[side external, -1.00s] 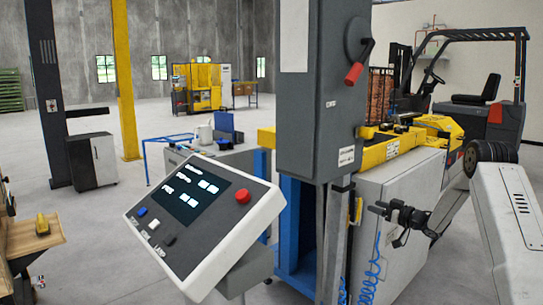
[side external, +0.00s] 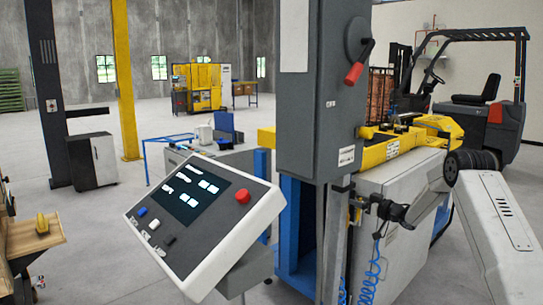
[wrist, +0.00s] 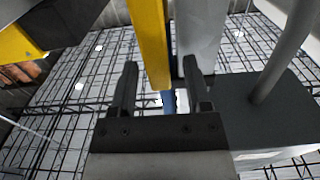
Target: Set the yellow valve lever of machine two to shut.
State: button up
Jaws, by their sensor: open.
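The yellow valve lever shows in the wrist view as a long yellow bar (wrist: 149,40). It comes down from the top edge, and its lower end shows between my two open fingers. I cannot tell whether either finger touches it. My gripper (wrist: 161,85) is open, with a gap on both sides of the bar. In the side view my gripper (side external: 363,202) is beside the grey column, low on its right side. The lever is too small and covered there to make out clearly.
A grey column (side external: 330,100) with a red-handled lever (side external: 354,73) stands close to my gripper. A control panel (side external: 205,215) is in front of it. A blue coiled hose (side external: 372,270) hangs below my gripper. A grey cabinet (side external: 405,260) stands behind.

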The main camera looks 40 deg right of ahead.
grip_shut()
dwell(1.3)
